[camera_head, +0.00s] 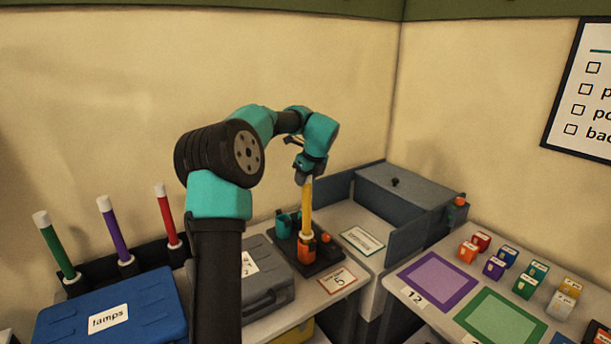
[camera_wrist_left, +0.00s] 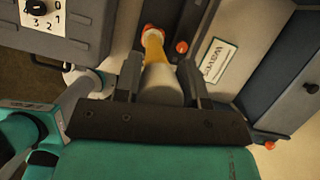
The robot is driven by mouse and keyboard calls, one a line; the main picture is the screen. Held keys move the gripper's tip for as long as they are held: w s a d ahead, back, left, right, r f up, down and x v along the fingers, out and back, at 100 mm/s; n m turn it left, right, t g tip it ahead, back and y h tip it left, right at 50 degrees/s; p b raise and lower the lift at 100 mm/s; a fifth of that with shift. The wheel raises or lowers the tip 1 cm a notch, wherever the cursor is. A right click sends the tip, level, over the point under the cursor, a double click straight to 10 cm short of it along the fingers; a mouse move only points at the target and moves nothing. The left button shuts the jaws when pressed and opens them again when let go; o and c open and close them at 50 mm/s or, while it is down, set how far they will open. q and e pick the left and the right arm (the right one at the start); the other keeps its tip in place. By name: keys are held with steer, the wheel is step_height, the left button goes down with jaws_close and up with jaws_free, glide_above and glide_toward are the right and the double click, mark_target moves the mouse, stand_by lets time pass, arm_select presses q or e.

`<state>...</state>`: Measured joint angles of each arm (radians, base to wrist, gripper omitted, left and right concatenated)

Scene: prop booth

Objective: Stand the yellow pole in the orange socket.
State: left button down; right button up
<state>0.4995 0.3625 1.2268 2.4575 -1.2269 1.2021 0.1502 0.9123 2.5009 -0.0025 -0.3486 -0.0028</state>
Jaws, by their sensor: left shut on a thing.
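The yellow pole (camera_head: 306,210) is upright, with its lower end at the orange socket (camera_head: 304,243) on a dark base. A pale ring shows where they meet; how deep the pole sits is hidden. My left gripper (camera_head: 304,178) is above the socket and shut on the pole's white top end. In the left wrist view, the two dark fingers of the gripper (camera_wrist_left: 160,80) flank the pole's white end, and its yellow part (camera_wrist_left: 155,50) runs away to the orange socket (camera_wrist_left: 150,29). My right gripper is not in view.
A teal socket (camera_head: 283,222) stands beside the orange one. Green (camera_head: 55,245), purple (camera_head: 113,230) and red (camera_head: 166,215) poles stand at left behind a blue case (camera_head: 110,318). A grey case (camera_head: 262,290) lies near the base. A grey box (camera_head: 405,190) stands at right.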

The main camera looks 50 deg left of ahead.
arm_select(q)
steer(key=shift+f, duration=0.8)
steer(key=c, duration=0.6)
jaws_free()
steer(key=shift+r, duration=0.1)
steer(key=v, duration=1.7)
steer(key=shift+r, duration=0.15)
